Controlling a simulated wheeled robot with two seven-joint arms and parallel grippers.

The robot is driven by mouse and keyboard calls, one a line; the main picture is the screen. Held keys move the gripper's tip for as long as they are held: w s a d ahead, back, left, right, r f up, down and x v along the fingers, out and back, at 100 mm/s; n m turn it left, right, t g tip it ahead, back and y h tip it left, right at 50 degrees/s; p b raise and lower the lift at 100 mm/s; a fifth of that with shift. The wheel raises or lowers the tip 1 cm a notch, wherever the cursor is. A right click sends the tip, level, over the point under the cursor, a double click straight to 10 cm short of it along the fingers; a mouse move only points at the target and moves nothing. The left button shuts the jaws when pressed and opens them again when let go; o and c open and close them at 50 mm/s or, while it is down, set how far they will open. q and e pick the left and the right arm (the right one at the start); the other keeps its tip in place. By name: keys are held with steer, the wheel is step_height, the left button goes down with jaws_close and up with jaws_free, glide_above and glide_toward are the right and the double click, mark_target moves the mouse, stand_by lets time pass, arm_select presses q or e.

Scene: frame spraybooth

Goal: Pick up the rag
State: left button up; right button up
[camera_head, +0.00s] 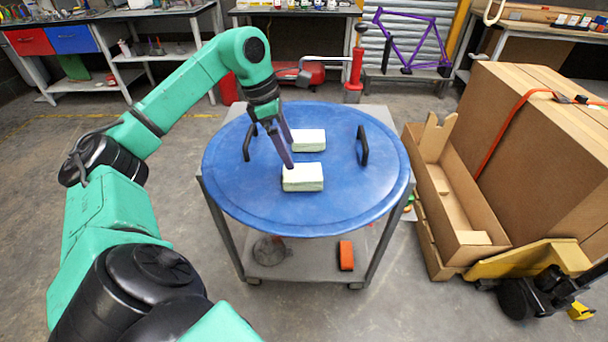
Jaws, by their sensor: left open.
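Two pale, folded, block-shaped cloths that look like rags lie on a round blue tray (240,190). The nearer rag (303,178) is near the tray's middle, and the farther rag (309,140) lies just behind it. My left gripper (288,160) reaches down from the upper left, with its dark fingers pointing at the gap beside the two rags. Its tips show just behind and left of the nearer rag's top edge. It is open and holds nothing; I cannot tell whether it touches a rag. My right gripper is not in view.
The tray has black upright handles at left and right (362,146). It rests on a cart (310,258) with a lower shelf holding an orange item (346,255). Cardboard boxes (540,150) and a yellow pallet jack (530,262) stand close at right. Workbenches line the back.

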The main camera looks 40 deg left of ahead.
mark_target(301, 172)
arm_select(q)
steer(key=x, duration=0.8)
steer(key=shift+w+d, duration=0.15)
steer(key=shift+w, duration=0.05)
steer(key=shift+f, duration=0.1)
steer(key=shift+f, duration=0.25)
steer(key=c, duration=1.2)
